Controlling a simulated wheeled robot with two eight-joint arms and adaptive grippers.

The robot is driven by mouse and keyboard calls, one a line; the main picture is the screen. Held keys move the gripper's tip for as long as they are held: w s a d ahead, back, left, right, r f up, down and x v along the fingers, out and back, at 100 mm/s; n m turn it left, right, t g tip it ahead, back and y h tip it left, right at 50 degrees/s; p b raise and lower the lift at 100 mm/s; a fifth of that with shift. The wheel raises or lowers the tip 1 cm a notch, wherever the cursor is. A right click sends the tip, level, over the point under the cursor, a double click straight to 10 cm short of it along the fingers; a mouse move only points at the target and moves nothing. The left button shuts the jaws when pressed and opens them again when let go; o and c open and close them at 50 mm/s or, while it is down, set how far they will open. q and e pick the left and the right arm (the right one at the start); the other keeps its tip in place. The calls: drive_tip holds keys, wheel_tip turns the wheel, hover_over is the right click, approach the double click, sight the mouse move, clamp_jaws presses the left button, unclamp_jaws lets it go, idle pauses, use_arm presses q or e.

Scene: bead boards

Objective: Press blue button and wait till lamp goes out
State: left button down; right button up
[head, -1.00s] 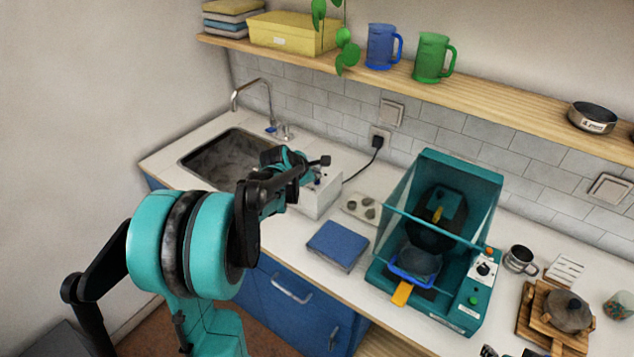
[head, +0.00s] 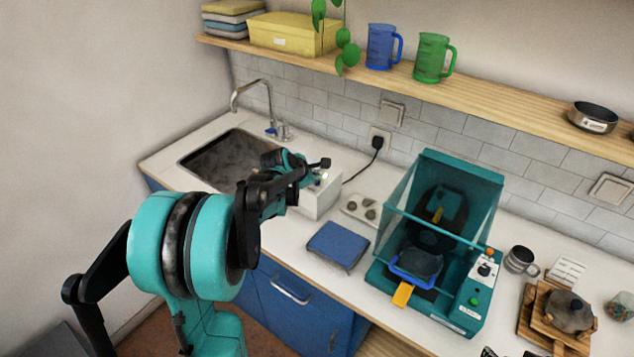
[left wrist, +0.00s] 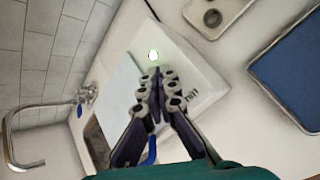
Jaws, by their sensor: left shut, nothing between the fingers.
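The white box (head: 318,204) stands on the counter right of the sink, with a cable running to the wall socket. A small lamp (left wrist: 153,56) on its top glows bright white-green in the left wrist view. My left gripper (left wrist: 159,76) is shut and empty, with its fingertips over the box top, close beside the lamp. The blue button cannot be made out; the fingers may cover it. I cannot tell whether the fingertips touch the box. In the head view my left arm hides part of the box. My right gripper is not in view.
The sink (head: 190,163) and tap (head: 252,88) are left of the box. Farther right is a teal machine (head: 473,322) with a clear hood. A shelf (head: 500,101) runs above.

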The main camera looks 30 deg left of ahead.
sight(316, 184)
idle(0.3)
use_arm(q)
drive_tip(key=shift+r+p, duration=0.65)
drive_tip(key=shift+r, duration=0.15)
wheel_tip(316, 184, up, 5)
drive_tip(key=p, duration=0.4)
drive_tip(key=shift+r, duration=0.1)
idle(0.6)
